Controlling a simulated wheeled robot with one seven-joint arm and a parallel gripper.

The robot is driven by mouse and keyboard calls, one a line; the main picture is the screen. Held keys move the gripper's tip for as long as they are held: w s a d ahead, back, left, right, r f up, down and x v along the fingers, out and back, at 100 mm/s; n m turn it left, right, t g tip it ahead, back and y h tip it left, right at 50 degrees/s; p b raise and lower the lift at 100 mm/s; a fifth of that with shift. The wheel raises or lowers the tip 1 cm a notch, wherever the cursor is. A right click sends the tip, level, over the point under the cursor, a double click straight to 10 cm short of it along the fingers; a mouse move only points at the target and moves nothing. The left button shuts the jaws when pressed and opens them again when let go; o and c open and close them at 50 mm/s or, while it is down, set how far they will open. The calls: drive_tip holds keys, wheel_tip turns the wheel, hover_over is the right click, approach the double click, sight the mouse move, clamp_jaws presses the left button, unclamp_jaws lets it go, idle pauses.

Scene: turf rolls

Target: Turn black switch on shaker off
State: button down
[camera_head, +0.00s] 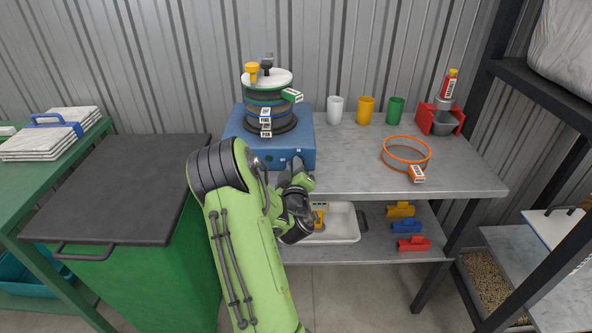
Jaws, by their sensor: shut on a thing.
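The shaker (305,117) has a blue base with a stack of dark sieves (262,104) under a white lid. It stands on the left end of the grey table. My green arm reaches up to the shaker's front face. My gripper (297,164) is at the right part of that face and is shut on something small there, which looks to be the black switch. The switch itself is hidden by the fingers, so its position cannot be told. A small dark round part shows on the face farther left, beside my arm.
White, yellow (366,109) and green cups, an orange-rimmed sieve (407,152) and a red stand (440,117) are on the grey table (350,178). The lower shelf holds a white tray (345,224) and coloured clips. A green bin (120,185) with a dark lid stands left.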

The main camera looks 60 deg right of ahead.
drive_tip(key=n, duration=0.3)
drive_tip(key=n+b, duration=0.1)
drive_tip(key=shift+w+a+f+n, duration=0.15)
drive_tip(key=shift+w+f+n, duration=0.15)
drive_tip(key=shift+f, duration=0.05)
drive_tip(key=shift+f+n+b, duration=0.2)
drive_tip(key=shift+n, duration=0.95)
drive_tip(key=shift+f+n+b, duration=0.15)
drive_tip(key=shift+n, duration=1)
drive_tip(key=c, duration=1.1)
unclamp_jaws()
drive_tip(key=shift+w+a, duration=0.1)
